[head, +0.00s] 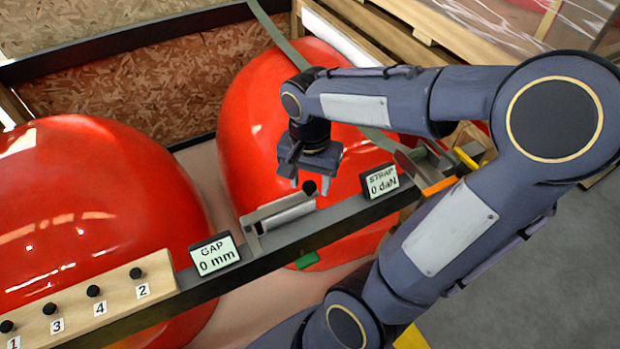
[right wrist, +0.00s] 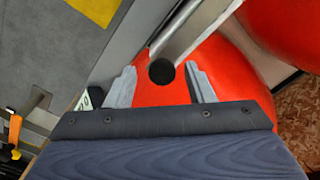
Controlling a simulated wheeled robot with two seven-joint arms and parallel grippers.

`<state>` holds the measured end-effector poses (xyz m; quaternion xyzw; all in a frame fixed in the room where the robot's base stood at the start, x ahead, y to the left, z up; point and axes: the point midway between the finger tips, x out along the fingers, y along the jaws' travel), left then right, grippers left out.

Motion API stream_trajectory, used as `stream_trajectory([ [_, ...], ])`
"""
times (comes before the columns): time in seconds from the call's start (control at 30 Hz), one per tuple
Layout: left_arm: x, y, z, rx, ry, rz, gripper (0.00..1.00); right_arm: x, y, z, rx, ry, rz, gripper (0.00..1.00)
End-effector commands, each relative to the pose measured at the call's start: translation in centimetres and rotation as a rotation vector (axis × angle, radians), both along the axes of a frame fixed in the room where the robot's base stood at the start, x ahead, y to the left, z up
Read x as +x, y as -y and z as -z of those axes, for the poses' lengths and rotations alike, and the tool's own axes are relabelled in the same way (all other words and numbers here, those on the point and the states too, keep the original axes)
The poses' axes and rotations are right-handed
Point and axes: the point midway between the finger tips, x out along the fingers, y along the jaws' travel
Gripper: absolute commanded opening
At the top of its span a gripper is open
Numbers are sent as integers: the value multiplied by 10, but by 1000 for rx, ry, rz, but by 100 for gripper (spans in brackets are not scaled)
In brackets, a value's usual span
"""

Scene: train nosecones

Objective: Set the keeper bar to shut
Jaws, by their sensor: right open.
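The keeper bar appears to be the silver bar (head: 288,214) in a grey bracket (head: 252,238) on the dark front rail. It has a round black knob (head: 309,187) at its end. In the right wrist view the bar (right wrist: 188,32) runs up and right from the knob (right wrist: 161,71). My right gripper (head: 311,183) points down over the knob, open. In the right wrist view its two fingers (right wrist: 162,84) stand on either side of the knob, with space on both sides. I cannot tell whether the bar is open or shut. My left gripper is not in view.
Two large red nosecones (head: 85,190) sit in the crate. A gap display (head: 214,254) reads 0 mm and a strap display (head: 380,181) reads 0 daN. A wooden strip (head: 95,303) with numbered black pegs is left. An orange-handled ratchet (head: 438,187) is right, beside a green strap (head: 276,32).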

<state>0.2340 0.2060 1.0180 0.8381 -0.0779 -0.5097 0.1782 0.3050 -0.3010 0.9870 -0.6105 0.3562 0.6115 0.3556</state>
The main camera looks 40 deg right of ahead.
Motion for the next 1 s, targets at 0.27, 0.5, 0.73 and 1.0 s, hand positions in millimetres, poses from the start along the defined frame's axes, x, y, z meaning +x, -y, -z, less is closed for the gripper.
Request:
stream_trajectory([
  [0.27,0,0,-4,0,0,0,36,1,0,-42,-1,6,0,48],
  [0.5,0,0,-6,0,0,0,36,1,0,-72,1,3,0,48],
  [0.73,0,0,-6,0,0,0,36,0,0,-77,0,1,0,48],
  [1.0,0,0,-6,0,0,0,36,0,0,-76,0,1,0,48],
])
